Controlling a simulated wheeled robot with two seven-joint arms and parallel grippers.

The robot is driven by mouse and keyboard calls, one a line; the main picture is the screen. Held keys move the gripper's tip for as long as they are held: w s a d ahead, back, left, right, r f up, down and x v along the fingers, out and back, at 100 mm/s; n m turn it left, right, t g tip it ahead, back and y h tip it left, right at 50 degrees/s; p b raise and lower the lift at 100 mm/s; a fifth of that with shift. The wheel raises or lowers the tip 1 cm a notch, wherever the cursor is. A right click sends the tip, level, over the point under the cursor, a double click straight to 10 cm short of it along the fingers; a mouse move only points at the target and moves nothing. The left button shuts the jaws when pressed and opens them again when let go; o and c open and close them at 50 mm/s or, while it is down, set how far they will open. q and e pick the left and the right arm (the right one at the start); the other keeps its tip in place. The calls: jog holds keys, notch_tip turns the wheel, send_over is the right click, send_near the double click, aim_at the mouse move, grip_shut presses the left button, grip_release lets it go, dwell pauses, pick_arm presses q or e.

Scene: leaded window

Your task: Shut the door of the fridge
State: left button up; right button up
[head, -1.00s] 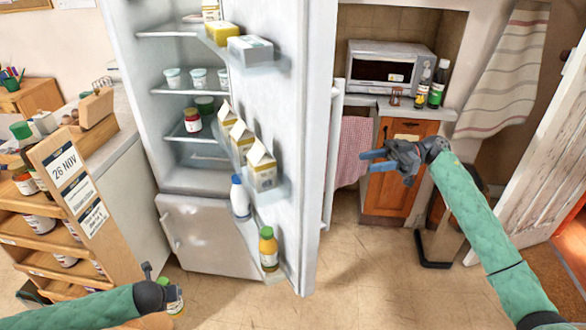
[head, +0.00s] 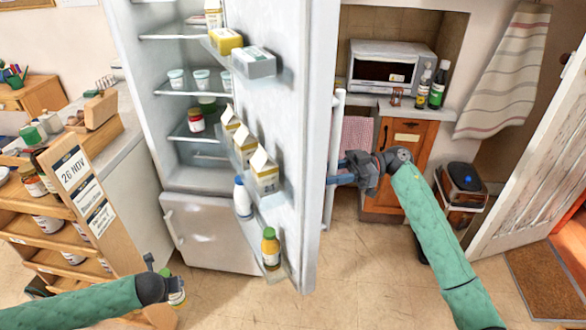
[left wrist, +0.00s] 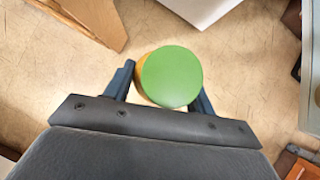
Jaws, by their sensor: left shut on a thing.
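The fridge (head: 192,150) stands at the left of centre in the head view. Its door (head: 303,130) is wide open, with loaded racks on the inner face and a long upright handle (head: 331,205) on its right side. My right gripper (head: 336,172) is open, its fingertips close to the handle; I cannot tell whether they touch it. My left gripper (head: 164,284) is low at the left, shut on a jar (head: 177,298). In the left wrist view the jar's green lid (left wrist: 171,77) shows between the fingers.
The door racks hold cartons (head: 264,172), a white bottle (head: 242,198) and an orange bottle (head: 270,248). A wooden rack of jars (head: 85,205) stands at the left. A counter with a toaster oven (head: 390,67) is behind the door. Floor before the fridge is clear.

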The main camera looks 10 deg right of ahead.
jog(key=shift+a, duration=0.1)
grip_shut()
jog(key=shift+s+a, duration=0.1)
jog(key=shift+a, duration=0.05)
